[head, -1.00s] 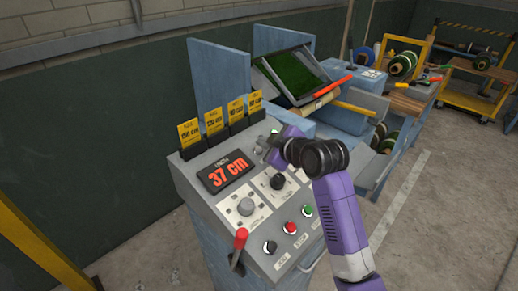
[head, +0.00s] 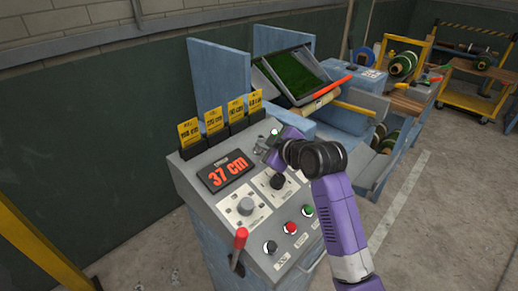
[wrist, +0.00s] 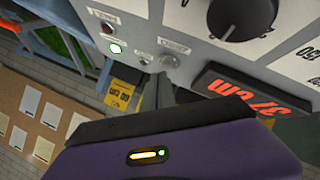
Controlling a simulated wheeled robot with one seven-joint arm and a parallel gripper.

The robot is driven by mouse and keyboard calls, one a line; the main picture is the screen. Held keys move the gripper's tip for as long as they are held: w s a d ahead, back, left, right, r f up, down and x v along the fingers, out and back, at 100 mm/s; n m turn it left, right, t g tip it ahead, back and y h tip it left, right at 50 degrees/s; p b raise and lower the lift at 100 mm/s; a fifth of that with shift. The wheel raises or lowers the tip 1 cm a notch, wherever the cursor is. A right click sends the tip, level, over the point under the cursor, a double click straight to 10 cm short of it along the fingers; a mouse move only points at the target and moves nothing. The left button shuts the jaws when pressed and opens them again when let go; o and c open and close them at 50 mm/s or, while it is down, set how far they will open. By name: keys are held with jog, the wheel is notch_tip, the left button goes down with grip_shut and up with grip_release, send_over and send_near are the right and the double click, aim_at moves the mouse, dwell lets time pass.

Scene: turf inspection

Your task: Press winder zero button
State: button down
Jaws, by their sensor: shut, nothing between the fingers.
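The control console (head: 224,215) has a sloped grey panel with a red "37 cm" display (head: 226,172), which also shows in the wrist view (wrist: 258,92). My gripper (head: 264,146) is over the panel's upper right part, right of the display. In the wrist view my gripper's fingers (wrist: 157,88) are together and empty, with tips close to a small round metal button (wrist: 168,62) under a small label. Another small button (wrist: 144,58) is just left of it. Their labels are too small to read, so I cannot tell which is the winder zero button. Contact is not clear.
A black knob (head: 277,182) is below my gripper, with a grey dial (head: 246,205) to its left. A red-handled lever (head: 240,239) and several round buttons line the front edge. Yellow cards (head: 212,120) stand along the back edge. A green light (wrist: 115,48) is lit.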

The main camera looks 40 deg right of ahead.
jog(key=shift+w+f+b, duration=0.15)
jog(key=shift+f+b, duration=0.2)
jog(key=shift+f, duration=0.2)
dwell(0.5)
dwell(0.4)
jog(key=shift+s+r+p, duration=0.3)
jog(key=shift+r+p, duration=0.55)
jog(key=shift+r, duration=0.1)
jog(key=shift+s+r+p, duration=0.3)
jog(key=shift+r+p, duration=0.4)
jog(key=shift+r, duration=0.05)
jog(key=shift+s+r+p, duration=0.25)
jog(key=shift+r+p, duration=0.4)
jog(key=shift+r, duration=0.15)
jog(key=shift+s+r+p, duration=0.3)
jog(key=shift+r+p, duration=0.4)
jog(key=shift+r, duration=0.05)
